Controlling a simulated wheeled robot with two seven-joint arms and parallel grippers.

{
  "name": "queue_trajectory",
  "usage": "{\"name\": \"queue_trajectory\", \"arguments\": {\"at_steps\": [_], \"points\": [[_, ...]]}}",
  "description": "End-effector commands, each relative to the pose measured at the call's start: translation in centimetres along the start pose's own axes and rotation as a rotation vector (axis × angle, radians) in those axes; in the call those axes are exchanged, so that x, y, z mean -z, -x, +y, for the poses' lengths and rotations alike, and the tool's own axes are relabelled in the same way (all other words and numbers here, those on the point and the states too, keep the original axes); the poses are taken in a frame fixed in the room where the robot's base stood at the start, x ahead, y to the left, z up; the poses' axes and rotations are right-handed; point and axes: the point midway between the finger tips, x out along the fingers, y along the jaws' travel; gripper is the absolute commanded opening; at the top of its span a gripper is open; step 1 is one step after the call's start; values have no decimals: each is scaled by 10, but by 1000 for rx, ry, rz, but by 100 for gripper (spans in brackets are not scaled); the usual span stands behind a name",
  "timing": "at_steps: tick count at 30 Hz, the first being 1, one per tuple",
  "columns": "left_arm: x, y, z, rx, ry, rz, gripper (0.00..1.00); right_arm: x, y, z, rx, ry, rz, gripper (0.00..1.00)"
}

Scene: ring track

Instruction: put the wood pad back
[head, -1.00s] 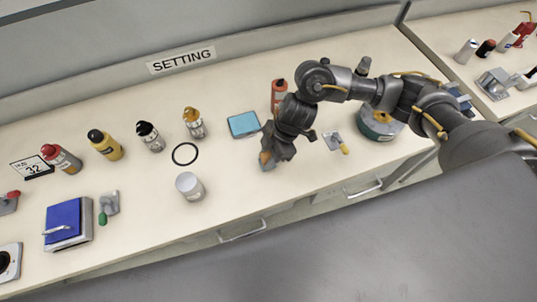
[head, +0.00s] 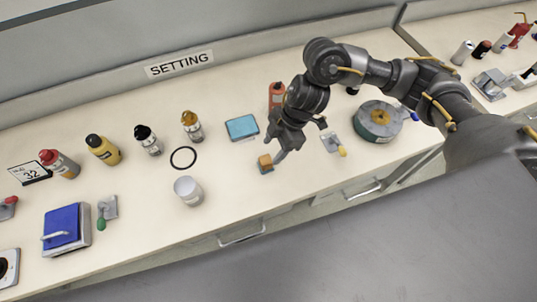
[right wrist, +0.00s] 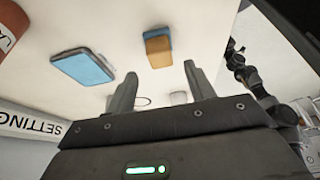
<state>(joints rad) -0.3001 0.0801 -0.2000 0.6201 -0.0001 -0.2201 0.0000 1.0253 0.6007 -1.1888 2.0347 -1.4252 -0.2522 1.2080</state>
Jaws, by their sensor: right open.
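The wood pad (head: 265,163) is a small block with an orange-tan wooden part and a grey-blue part. It rests on the white bench right of and below the light-blue flat pad (head: 242,127). In the right wrist view the wood pad (right wrist: 158,50) lies beyond the fingertips, clear of both. My right gripper (head: 277,152) is open and empty, just up and right of the wood pad; its spread fingers also show in the right wrist view (right wrist: 158,80). My left gripper is not in view.
A black ring (head: 183,157) and a white jar (head: 188,190) stand to the left. An orange bottle (head: 276,95) is behind the gripper. A yellow-handled scraper (head: 334,143) and a round green-sided tin (head: 378,121) are to the right. Bench space in front of the wood pad is clear.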

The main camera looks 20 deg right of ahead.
Motion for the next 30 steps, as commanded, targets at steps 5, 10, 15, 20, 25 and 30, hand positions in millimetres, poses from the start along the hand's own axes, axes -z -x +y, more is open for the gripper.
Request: {"name": "queue_trajectory", "arguments": {"at_steps": [5,10,15,20,25,30], "points": [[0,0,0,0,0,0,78,0,35,1,-3,2,0,54],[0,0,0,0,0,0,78,0,54,0,-2,1,0,54],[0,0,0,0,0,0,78,0,59,0,2,0,0,54],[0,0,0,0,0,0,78,0,59,0,2,0,0,54],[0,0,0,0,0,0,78,0,58,0,2,0,0,54],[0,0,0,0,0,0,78,0,58,0,2,0,0,54]]}}
